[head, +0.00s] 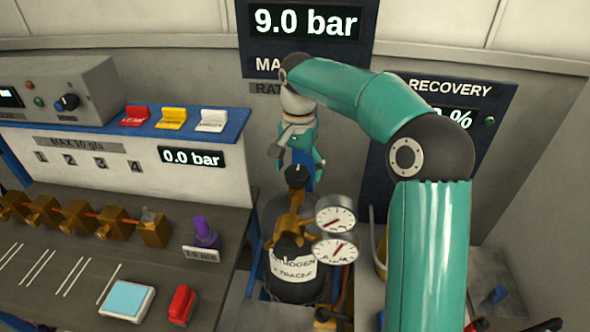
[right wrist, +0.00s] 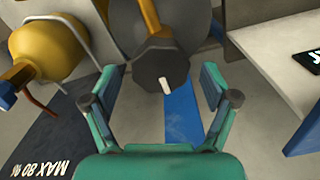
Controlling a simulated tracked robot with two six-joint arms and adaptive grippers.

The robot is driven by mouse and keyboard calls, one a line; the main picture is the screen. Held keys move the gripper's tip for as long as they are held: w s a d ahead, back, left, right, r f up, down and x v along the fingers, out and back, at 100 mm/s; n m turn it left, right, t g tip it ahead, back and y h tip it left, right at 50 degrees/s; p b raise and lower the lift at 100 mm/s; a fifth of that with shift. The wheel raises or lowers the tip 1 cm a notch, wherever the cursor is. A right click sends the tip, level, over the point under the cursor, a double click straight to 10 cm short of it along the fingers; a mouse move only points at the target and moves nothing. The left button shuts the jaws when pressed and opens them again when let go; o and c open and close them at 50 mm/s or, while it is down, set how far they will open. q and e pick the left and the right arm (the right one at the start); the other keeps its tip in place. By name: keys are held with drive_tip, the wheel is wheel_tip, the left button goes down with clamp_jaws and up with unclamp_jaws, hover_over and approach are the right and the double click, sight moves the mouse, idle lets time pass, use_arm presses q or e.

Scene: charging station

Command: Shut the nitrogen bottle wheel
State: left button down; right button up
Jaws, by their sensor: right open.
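The nitrogen bottle (head: 297,290) is black with a white label and stands upright at the lower middle of the head view. Brass fittings (head: 291,225) and two round white gauges (head: 335,215) sit above it. A dark knob-like wheel (head: 297,176) tops the brass fittings. In the right wrist view a dark faceted wheel (right wrist: 160,65) with a white mark sits on a brass stem. My right gripper (right wrist: 160,88) is open, with its fingers apart on either side of the wheel and no visible contact. In the head view the right gripper (head: 308,160) is beside the brass top, partly hidden by its wrist. My left gripper is not in view.
A bench at left carries red, yellow and white switches (head: 172,118), brass valves (head: 75,217) and a purple knob (head: 202,232). Display panels (head: 310,30) stand behind. A yellow vessel (right wrist: 50,48) lies left of the wheel in the right wrist view.

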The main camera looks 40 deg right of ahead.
sight(298, 171)
drive_tip(key=shift+r, duration=0.2)
wheel_tip(298, 171, up, 11)
drive_tip(key=shift+r, duration=0.2)
idle(0.4)
idle(0.5)
